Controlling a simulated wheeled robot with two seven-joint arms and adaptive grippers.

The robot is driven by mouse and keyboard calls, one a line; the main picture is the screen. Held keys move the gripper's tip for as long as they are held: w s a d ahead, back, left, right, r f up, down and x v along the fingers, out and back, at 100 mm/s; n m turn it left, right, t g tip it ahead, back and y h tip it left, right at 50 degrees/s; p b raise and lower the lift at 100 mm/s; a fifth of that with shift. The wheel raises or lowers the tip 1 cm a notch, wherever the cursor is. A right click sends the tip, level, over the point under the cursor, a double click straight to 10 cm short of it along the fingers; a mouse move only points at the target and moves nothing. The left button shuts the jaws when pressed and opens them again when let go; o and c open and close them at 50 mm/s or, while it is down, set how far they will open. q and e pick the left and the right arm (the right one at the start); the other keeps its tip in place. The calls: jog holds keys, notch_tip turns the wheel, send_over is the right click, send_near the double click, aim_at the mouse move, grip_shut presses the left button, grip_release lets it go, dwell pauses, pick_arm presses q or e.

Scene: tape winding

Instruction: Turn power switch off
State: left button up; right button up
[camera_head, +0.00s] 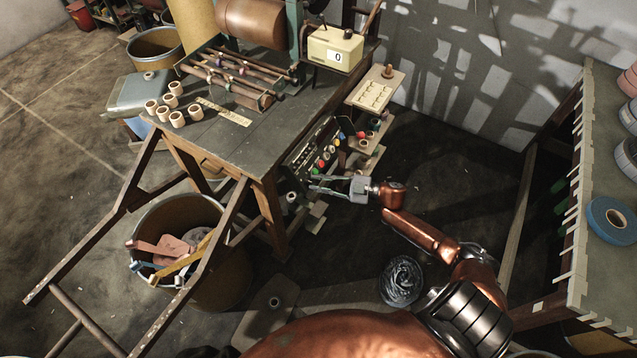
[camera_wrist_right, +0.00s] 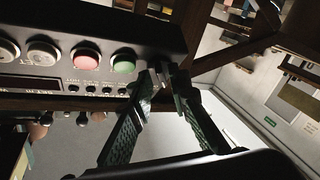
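A dark control panel (camera_wrist_right: 85,55) fills the upper left of the right wrist view. It carries pale, red and green round buttons and a row of small knobs. A small metallic piece at its right end, possibly the power switch (camera_wrist_right: 160,74), shows between my right fingertips; its position cannot be read. My right gripper (camera_wrist_right: 165,78) is open, its fingertips apart at the panel's end; contact is unclear. In the head view my right gripper (camera_head: 315,184) points left at the panel's coloured buttons (camera_head: 327,155) under the bench. My left gripper is not in view.
The winding bench (camera_head: 250,135) bears rollers, several tape cores (camera_head: 177,119) and a counter box (camera_head: 335,48). A bin (camera_head: 225,265) with scraps stands below left. A rack with tape rolls (camera_head: 610,220) is at right. Floor between bench and rack is mostly clear.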

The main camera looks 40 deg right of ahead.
jog(key=shift+o, duration=0.7)
jog(key=v, duration=1.2)
